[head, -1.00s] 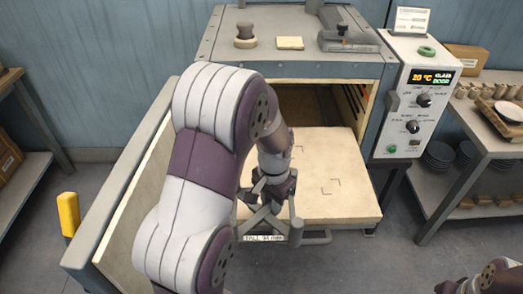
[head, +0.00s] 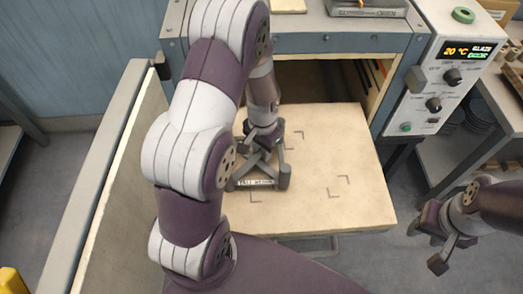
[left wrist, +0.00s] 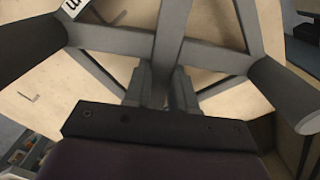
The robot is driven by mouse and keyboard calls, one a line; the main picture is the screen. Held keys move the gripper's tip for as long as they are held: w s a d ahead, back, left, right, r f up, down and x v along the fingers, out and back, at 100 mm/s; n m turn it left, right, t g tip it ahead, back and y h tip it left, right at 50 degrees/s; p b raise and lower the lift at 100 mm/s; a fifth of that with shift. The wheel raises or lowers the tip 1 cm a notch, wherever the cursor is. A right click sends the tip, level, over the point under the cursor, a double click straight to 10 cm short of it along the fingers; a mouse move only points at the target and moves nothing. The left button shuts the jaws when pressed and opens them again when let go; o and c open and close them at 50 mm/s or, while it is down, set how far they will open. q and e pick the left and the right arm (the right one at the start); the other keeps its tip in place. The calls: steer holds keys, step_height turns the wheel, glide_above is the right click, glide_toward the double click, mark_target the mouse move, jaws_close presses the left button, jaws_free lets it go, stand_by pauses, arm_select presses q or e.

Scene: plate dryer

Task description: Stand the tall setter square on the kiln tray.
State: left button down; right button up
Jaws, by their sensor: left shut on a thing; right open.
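The tall setter is a dark grey frame of crossed bars with round posts (head: 284,178) and a white label reading roughly "TALL SETTER". My left gripper (head: 263,148) is shut on its crossed bars from above; the bars (left wrist: 205,51) fill the left wrist view. The setter is over the left part of the cream kiln tray (head: 330,145), near dark corner marks. I cannot tell whether its feet touch the tray. My own arm hides part of the tray's left side. My right gripper (head: 440,250) is open and empty, right of the tray.
The kiln (head: 300,40) stands open behind the tray, its door (head: 118,190) swung out along the left. A control panel (head: 450,75) reads 20 °C. A shelf stands at the right. The tray's right half is bare, with corner marks.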

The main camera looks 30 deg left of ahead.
arm_select(q)
steer(key=shift+f, duration=0.65)
steer(key=shift+f, duration=0.1)
steer(key=c, duration=0.9)
jaws_free()
step_height(320, 180, up, 12)
steer(key=s+d, duration=0.1)
steer(key=s, duration=0.2)
steer(key=s+d+r+n+t, duration=0.1)
steer(key=s+d, duration=0.1)
steer(key=s, duration=0.1)
steer(key=s+d+n, duration=0.1)
steer(key=s+d, duration=0.1)
steer(key=s, duration=0.1)
steer(key=shift+d+r+t, duration=0.2)
steer(key=shift+r+t, duration=0.1)
